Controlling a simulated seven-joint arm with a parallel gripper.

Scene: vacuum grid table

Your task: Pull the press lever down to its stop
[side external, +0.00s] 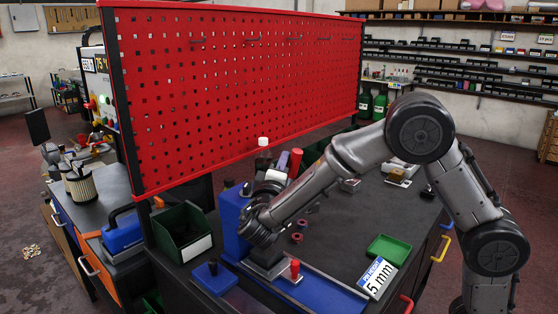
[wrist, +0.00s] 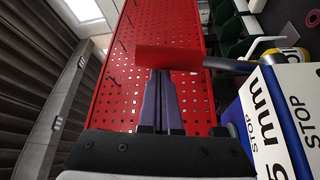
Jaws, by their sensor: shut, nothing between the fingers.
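The press is a blue column (side external: 232,222), partly hidden by my wrist in the side view. In the wrist view, its blue body (wrist: 240,112) at the right carries a white label reading "STOP" and "mm". The press lever is a grey rod (wrist: 228,64) running left from the press to a red grip (wrist: 167,57). The red grip (side external: 296,161) stands high beside my fingers in the side view. My gripper (wrist: 160,72) is shut and empty, its fingertips at the grip's lower edge in the wrist view. I cannot tell whether they touch.
A red pegboard (side external: 240,95) stands behind the press. A green bin (side external: 184,232) is left of it, a green tray (side external: 388,249) and a "5 mm" sign (side external: 376,279) to the right. A red-knobbed part (side external: 295,268) stands in front on the blue base.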

